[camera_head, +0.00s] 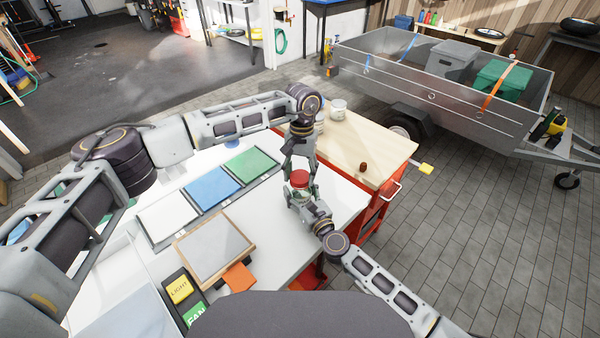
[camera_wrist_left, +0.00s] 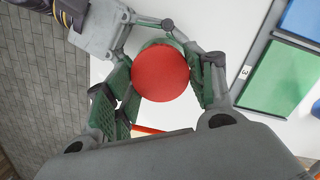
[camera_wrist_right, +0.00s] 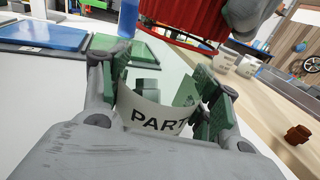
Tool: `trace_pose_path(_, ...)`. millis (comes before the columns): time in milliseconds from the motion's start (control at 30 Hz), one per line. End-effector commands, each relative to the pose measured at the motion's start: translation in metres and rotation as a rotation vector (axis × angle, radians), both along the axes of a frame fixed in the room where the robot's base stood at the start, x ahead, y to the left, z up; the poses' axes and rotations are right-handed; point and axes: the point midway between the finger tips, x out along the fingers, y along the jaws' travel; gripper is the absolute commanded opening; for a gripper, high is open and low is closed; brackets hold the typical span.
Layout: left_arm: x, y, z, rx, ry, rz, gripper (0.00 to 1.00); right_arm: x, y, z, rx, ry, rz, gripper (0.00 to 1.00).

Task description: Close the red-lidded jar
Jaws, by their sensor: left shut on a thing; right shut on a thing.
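The red lid (camera_head: 300,179) is at the right part of the white tabletop, over the clear jar (camera_head: 297,196). My left gripper (camera_wrist_left: 160,82) comes from above, and its fingers are shut on the sides of the round red lid (camera_wrist_left: 161,75). My right gripper (camera_wrist_right: 160,100) is shut around the jar, whose label (camera_wrist_right: 155,118) reads "PART". In the right wrist view the ribbed side of the lid (camera_wrist_right: 190,14) is above the jar. The jar looks upright.
White, blue (camera_head: 212,187) and green (camera_head: 250,163) panels lie left of the jar. A wood-topped red cart (camera_head: 345,145) stands to the right, with a small brown-red object (camera_head: 363,167) and a pale container (camera_head: 338,108) on it. A framed grey board (camera_head: 214,250) lies nearer me.

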Motion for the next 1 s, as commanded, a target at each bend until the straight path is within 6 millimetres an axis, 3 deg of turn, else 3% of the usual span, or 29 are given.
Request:
trace_pose_path(433,-0.0005,-0.0012,0.001,0.001,0.0,-0.373,0.47,0.0001,-0.0006,-0.0011,-0.001,0.002,-0.001,0.0)
trace_pose_path(867,-0.0006,-0.001,0.0006,0.001,0.001,-0.425,0.47,0.0001,-0.0007,-0.0013,-0.001,0.002,-0.001,0.0)
trace_pose_path(900,-0.0006,-0.001,0.0006,0.001,0.001,-0.425,0.6,0.0001,-0.0007,-0.0013,-0.001,0.002,-0.001,0.0)
trace_pose_path(1000,-0.0005,-0.0009,0.0005,0.002,0.001,-0.424,0.72,0.0001,-0.0008,-0.0013,-0.001,0.002,-0.001,0.0)
